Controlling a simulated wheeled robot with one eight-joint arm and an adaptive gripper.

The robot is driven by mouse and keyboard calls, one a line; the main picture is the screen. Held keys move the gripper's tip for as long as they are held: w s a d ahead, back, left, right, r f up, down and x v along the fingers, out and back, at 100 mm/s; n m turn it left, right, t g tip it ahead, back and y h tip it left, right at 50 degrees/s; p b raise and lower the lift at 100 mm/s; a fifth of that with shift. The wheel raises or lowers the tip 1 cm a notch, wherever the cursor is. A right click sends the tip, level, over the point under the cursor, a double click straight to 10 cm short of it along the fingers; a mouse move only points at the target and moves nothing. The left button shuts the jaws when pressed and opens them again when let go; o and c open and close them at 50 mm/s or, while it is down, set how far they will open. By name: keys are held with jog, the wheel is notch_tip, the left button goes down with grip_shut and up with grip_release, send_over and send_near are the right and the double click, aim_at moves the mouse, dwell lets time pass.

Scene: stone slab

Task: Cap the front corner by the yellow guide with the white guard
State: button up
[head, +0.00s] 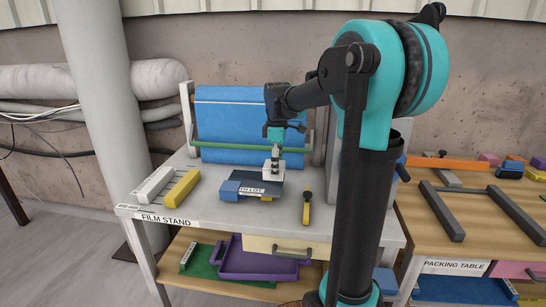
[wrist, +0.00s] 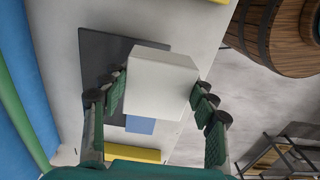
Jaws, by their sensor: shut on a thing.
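My gripper (head: 274,153) is shut on the white guard (head: 272,171), a blocky piece. In the wrist view the guard (wrist: 160,82) sits between the two finger pads (wrist: 160,100). It covers part of the dark slab (wrist: 98,62) near one edge; I cannot tell whether it touches the slab. In the head view the slab lies on the film stand, with a pale label on its front. A blue piece (head: 230,190) is at the slab's left front. The yellow guide (head: 182,187) lies to the left, apart from the slab.
A white bar (head: 152,185) lies left of the yellow guide. A yellow-and-black tool (head: 307,206) lies right of the slab. A blue film roll (head: 235,125) and green bar stand behind. A packing table (head: 485,215) is at the right. A barrel (wrist: 275,35) shows in the wrist view.

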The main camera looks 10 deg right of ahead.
jog(key=shift+w, duration=0.45)
send_over(276, 191)
jog(key=shift+s+d+f, duration=0.1)
jog(key=shift+f, duration=2.4)
jog(key=shift+f, duration=1.75)
jog(key=o, duration=1.2)
jog(key=shift+c, duration=0.2)
jog(key=shift+r, duration=0.1)
